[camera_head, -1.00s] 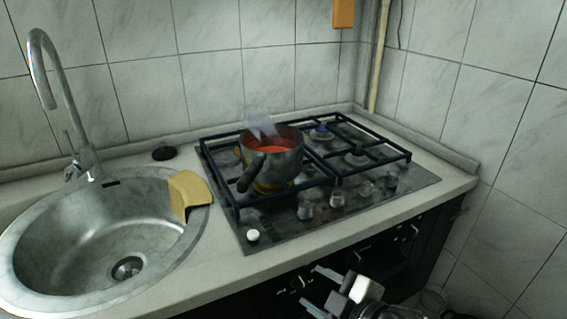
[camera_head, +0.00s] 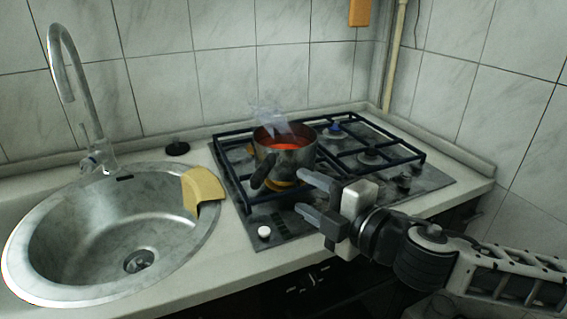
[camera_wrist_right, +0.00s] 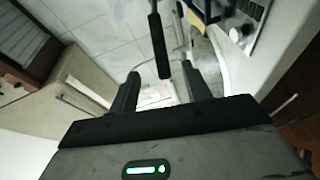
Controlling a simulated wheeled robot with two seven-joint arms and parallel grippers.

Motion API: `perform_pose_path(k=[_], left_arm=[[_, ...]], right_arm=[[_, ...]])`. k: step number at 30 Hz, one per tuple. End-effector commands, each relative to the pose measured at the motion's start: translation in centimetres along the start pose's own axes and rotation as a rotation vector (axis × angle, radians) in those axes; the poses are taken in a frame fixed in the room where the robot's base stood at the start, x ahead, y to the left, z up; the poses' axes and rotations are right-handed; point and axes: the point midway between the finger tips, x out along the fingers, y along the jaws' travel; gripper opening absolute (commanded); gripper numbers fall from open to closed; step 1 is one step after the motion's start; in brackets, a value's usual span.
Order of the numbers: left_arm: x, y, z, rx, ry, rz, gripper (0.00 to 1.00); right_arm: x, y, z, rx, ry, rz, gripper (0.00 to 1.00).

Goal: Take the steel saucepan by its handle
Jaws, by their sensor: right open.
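The steel saucepan (camera_head: 299,158) stands on the front left burner of the hob, with red contents and steam rising. Its dark handle (camera_head: 263,170) points to the front left. My right gripper (camera_head: 300,192) is open and empty, to the right of the handle and in front of the pan in the head view. In the right wrist view the black handle (camera_wrist_right: 158,45) runs down from the top edge, its end showing between the two fingertips (camera_wrist_right: 160,72). I cannot tell how far the fingers are from it. My left gripper is not in view.
The black-grated gas hob (camera_head: 385,152) has an orange glow under the pan. A steel sink (camera_head: 75,240) with a tap (camera_head: 68,75) lies at the left, a yellow cloth-like piece (camera_head: 204,188) on its rim. A white knob (camera_head: 264,232) is at the hob's front left.

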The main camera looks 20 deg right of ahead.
Motion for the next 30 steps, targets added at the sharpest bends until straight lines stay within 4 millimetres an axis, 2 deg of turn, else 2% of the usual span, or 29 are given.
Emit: perform_pose_path(k=[1,4,9,16,24,30], left_arm=[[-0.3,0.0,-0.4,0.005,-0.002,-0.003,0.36],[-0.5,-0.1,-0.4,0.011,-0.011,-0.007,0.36],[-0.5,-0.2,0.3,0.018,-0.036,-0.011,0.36],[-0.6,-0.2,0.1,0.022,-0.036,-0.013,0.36],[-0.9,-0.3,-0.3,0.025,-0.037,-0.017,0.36],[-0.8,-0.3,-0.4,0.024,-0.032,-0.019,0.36]], right_arm=[[0.8,0.6,-0.2,0.003,0.003,0.005,0.48],[2.7,0.6,-0.1,0.003,0.002,0.005,0.48],[5.3,0.3,-0.2,0.001,0.003,0.002,0.48],[6.9,0.3,-0.3,0.001,0.004,0.001,0.48],[10.8,0.3,-0.6,0.000,0.003,0.000,0.48],[11.5,0.1,-0.6,-0.001,0.004,-0.001,0.48]])
